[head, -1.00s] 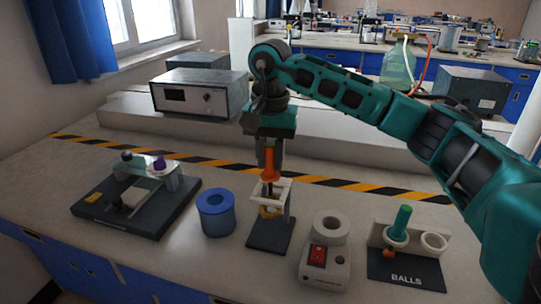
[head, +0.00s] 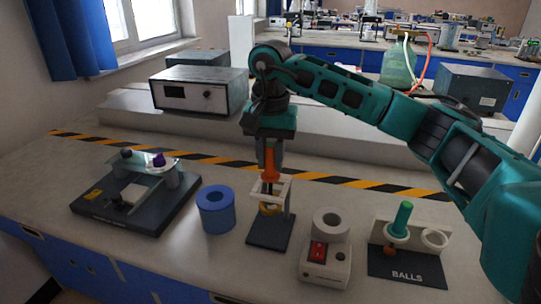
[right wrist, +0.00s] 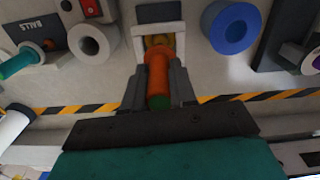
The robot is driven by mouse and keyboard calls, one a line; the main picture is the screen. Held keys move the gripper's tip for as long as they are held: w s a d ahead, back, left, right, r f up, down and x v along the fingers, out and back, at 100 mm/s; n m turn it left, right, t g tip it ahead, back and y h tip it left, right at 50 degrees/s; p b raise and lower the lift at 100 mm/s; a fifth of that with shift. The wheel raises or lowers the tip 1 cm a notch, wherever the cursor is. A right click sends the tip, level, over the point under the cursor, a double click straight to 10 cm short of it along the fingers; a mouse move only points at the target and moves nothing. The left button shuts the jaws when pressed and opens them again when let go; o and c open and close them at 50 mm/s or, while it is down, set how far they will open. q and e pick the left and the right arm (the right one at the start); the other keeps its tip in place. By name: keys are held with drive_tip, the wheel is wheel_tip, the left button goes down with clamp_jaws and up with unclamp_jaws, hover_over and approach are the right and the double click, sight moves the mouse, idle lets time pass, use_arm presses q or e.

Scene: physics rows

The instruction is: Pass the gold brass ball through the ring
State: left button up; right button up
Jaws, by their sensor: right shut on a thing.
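My right gripper (head: 270,150) is shut on an orange handle (head: 270,168), held upright above the ring stand. It also shows in the right wrist view (right wrist: 159,88), with its fingers on either side of the handle. The ring stand has a white square frame (head: 286,184) on a dark base (head: 270,234). The gold brass ball (head: 268,209) shows as a gold round shape at the frame, below the handle. The frame partly hides it, so I cannot tell how far it sits through the ring. My left gripper is not in view.
A blue cylinder (head: 216,212) stands left of the stand, and a dark-based apparatus (head: 125,207) farther left. A white device with a red switch (head: 326,262) stands to the right, then the BALLS rack (head: 405,270) with a green handle (head: 400,219). A grey instrument (head: 198,92) stands behind.

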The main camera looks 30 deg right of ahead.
sight(270, 170)
drive_tip(key=shift+f, duration=0.3)
drive_tip(key=shift+f+b, duration=0.5)
drive_tip(key=shift+f, duration=0.1)
idle(0.8)
drive_tip(key=shift+f+b, duration=0.55)
drive_tip(key=shift+f, duration=0.3)
idle(1.3)
idle(0.6)
drive_tip(key=shift+r+p, duration=0.55)
drive_tip(key=shift+r, duration=0.2)
idle(0.6)
drive_tip(key=shift+r+p, duration=0.35)
drive_tip(key=shift+r, duration=0.1)
drive_tip(key=shift+r, duration=0.15)
idle(0.6)
